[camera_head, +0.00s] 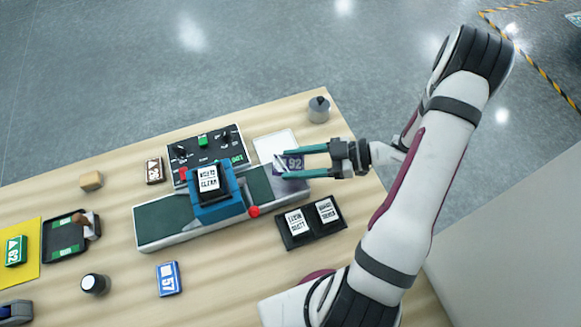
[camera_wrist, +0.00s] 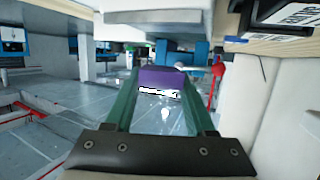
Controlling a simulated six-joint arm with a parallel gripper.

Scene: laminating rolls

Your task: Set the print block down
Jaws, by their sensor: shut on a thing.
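My gripper (camera_head: 287,164) has long green fingers and reaches in from the right. It is shut on the purple print block (camera_head: 292,162), which bears the number 92. The block is over or at the right end of the grey laminating machine (camera_head: 172,230) with green beds; I cannot tell whether it touches. In the wrist view the purple block (camera_wrist: 160,79) sits between the fingertips of my gripper (camera_wrist: 178,84), with a white label on its near side.
A blue roller housing (camera_head: 217,205) and red knob (camera_head: 254,211) stand left of the gripper. A control panel (camera_head: 215,149) and white sheet (camera_head: 270,143) lie behind, a grey weight (camera_head: 318,110) back right, and a black tray (camera_head: 308,240) with white-labelled blocks in front.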

